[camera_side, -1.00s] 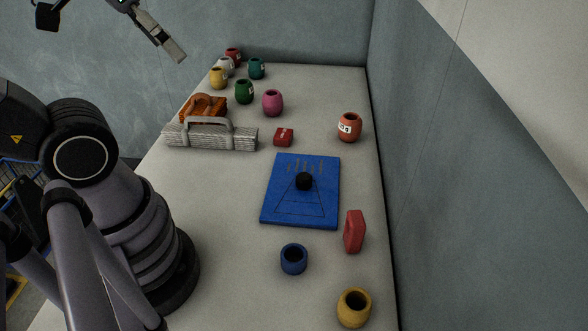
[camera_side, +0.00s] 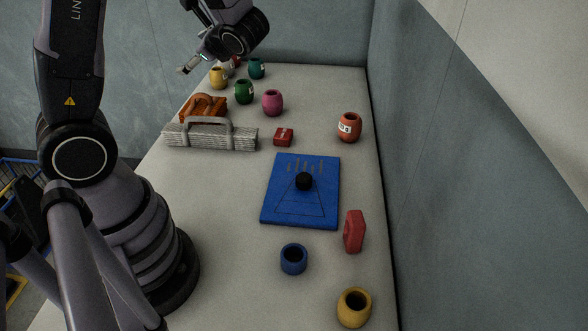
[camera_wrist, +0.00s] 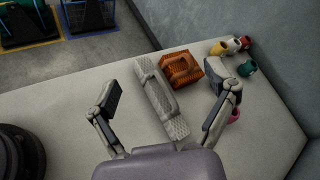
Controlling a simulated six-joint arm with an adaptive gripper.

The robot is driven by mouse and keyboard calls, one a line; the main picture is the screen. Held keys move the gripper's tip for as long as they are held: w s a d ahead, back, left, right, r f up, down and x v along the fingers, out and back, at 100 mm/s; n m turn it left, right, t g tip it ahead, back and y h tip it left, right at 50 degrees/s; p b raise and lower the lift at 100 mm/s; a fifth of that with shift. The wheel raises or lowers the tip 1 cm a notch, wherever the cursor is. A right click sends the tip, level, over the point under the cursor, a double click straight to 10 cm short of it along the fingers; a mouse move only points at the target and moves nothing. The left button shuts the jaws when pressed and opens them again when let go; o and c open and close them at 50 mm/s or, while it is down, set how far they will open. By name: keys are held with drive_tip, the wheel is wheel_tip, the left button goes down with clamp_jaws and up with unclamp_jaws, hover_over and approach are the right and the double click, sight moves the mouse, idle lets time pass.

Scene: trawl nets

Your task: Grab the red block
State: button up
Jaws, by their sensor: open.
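A small, low red box (camera_side: 283,137) with a pale mark lies on the table beside the right end of the grey handled bundle. My gripper (camera_side: 187,68) is raised at the far left, well away from both. In the wrist view my gripper (camera_wrist: 165,92) has its fingers spread with nothing held. I make out neither red thing in that view.
A grey handled bundle (camera_side: 210,138) and an orange basket (camera_side: 203,106) lie below my gripper. Several coloured pots, including a pink one (camera_side: 273,103), stand at the far end. A wall borders the right side.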

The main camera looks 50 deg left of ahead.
drive_tip(key=w+f+m+t+y, duration=0.2)
drive_tip(key=w+f+m+t, duration=0.2)
drive_tip(key=w+f+m, duration=0.25)
drive_tip(key=m+t+h, duration=0.6)
drive_tip(key=m+t, duration=0.2)
drive_tip(key=m, duration=0.4)
approach(281, 140)
drive_tip(key=x, duration=0.4)
drive_tip(key=shift+a, duration=0.2)
drive_tip(key=shift+x, duration=3.05)
drive_tip(key=shift+d+f, duration=0.1)
drive_tip(key=shift+d, duration=0.1)
drive_tip(key=c, duration=1.3)
